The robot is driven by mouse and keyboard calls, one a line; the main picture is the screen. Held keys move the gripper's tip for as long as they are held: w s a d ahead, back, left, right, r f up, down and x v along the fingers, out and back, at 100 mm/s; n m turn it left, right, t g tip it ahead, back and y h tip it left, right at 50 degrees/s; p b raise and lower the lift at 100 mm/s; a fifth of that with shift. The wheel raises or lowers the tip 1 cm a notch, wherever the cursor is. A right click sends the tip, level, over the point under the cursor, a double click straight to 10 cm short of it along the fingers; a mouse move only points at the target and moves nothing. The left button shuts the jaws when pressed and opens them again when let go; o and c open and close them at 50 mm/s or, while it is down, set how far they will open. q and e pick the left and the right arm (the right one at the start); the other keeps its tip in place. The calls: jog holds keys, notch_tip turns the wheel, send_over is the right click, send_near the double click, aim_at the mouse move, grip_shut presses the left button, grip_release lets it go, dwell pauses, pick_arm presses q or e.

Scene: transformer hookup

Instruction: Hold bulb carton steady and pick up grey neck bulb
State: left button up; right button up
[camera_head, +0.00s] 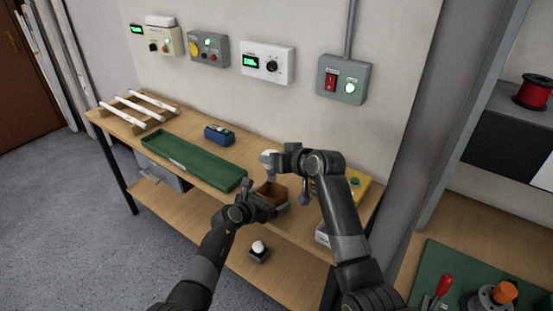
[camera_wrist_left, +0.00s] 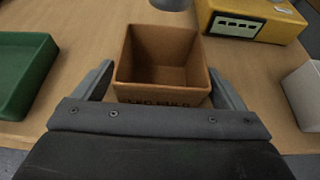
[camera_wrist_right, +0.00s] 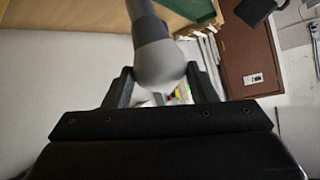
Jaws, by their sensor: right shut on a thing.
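The bulb carton (camera_head: 272,190) is an open brown box on the bench. In the left wrist view the carton (camera_wrist_left: 163,47) is upright and looks empty inside. My left gripper (camera_head: 262,204) is open, with one finger on each side of the carton and a thin gap visible beside its walls. My right gripper (camera_head: 278,161) is shut on the grey neck bulb (camera_head: 267,157), holding it above and behind the carton. In the right wrist view the bulb (camera_wrist_right: 158,62) sits between the fingers, its grey neck toward the top.
A long green tray (camera_head: 190,160) lies left of the carton, with a blue device (camera_head: 219,134) behind it. A yellow box (camera_wrist_left: 252,20) stands at the carton's back right. Another white bulb in a dark holder (camera_head: 259,250) is on the lower shelf. White tubes (camera_head: 150,102) rest at the far left.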

dwell(0.3)
pick_arm(q)
jog(key=v, duration=1.2)
